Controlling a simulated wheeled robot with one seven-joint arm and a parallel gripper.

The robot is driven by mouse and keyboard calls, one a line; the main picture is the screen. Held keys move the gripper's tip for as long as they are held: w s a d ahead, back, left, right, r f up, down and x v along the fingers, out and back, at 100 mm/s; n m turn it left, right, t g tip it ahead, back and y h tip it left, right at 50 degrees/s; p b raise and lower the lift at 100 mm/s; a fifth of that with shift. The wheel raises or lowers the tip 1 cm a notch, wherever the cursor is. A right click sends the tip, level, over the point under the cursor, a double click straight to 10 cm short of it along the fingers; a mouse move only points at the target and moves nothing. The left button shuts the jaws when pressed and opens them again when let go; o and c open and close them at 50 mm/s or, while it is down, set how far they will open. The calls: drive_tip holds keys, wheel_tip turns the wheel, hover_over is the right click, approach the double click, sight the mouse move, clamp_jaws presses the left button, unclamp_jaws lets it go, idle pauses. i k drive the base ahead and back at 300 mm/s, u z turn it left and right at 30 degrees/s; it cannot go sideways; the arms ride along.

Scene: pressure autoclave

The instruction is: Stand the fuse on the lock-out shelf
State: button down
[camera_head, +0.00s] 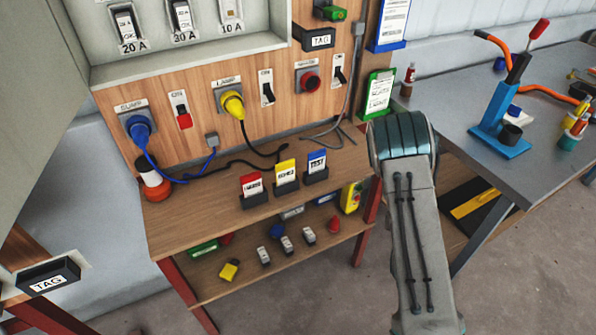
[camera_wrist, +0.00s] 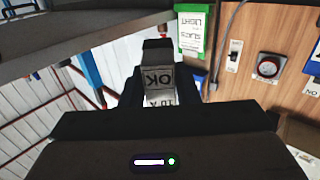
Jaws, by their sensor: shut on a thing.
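My gripper (camera_wrist: 157,88) is shut on a fuse (camera_wrist: 156,77), a pale block with a dark end. It is labelled OK and, partly hidden, 10 A; the lettering looks upside down in the wrist view. In the head view my arm hides the gripper and the held fuse. The bench's lower shelf (camera_head: 235,287) holds several small grey-and-white fuse-like blocks (camera_head: 287,246), a yellow block and red and blue pieces. I see no label naming the lock-out shelf. The fuse box (camera_head: 190,53) at top left has dark fuses at 20 A and 30 A; its 10 A place (camera_head: 232,12) looks pale.
Red, yellow and blue cards (camera_head: 287,176) stand in dark holders on the bench top (camera_head: 215,222). Blue and yellow plugs (camera_head: 232,103) with cables are on the wooden panel. A grey table (camera_head: 450,100) with a blue stand (camera_head: 497,125) is at the right.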

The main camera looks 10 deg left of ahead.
sight(211, 214)
drive_tip(key=z, duration=1.4)
drive_tip(key=k, duration=0.65)
drive_tip(key=u, duration=2.2)
